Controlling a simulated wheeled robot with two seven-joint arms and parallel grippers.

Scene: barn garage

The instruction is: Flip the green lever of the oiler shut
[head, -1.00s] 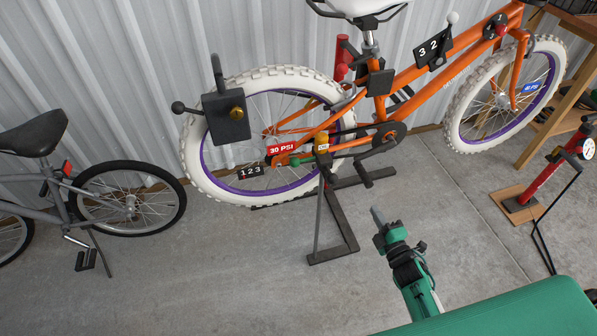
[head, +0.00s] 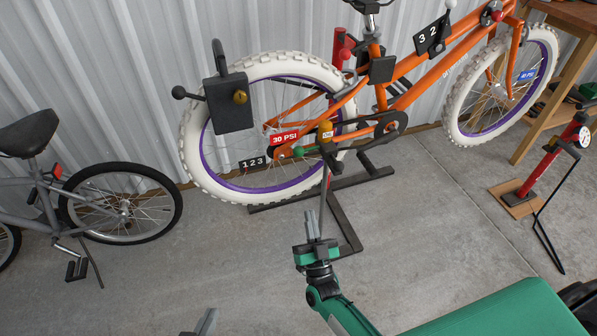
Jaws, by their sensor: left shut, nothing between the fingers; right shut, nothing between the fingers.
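The oiler (head: 325,132), a small amber body with an OIL label, sits on the orange bicycle (head: 345,100) beside the rear wheel hub. Its green lever (head: 306,150) sticks out to the left, roughly level, just below the amber body. My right gripper (head: 311,217) is shut and empty, pointing up the picture. In the picture it is below the oiler and overlaps the foot of the stand; it is apart from the lever. My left gripper (head: 210,314) shows only as a grey tip at the bottom edge, shut and empty.
A black repair stand (head: 345,190) is under the rear wheel. A grey bicycle (head: 110,205) stands left, a red pump (head: 548,165) right. Concrete floor (head: 420,225) is open.

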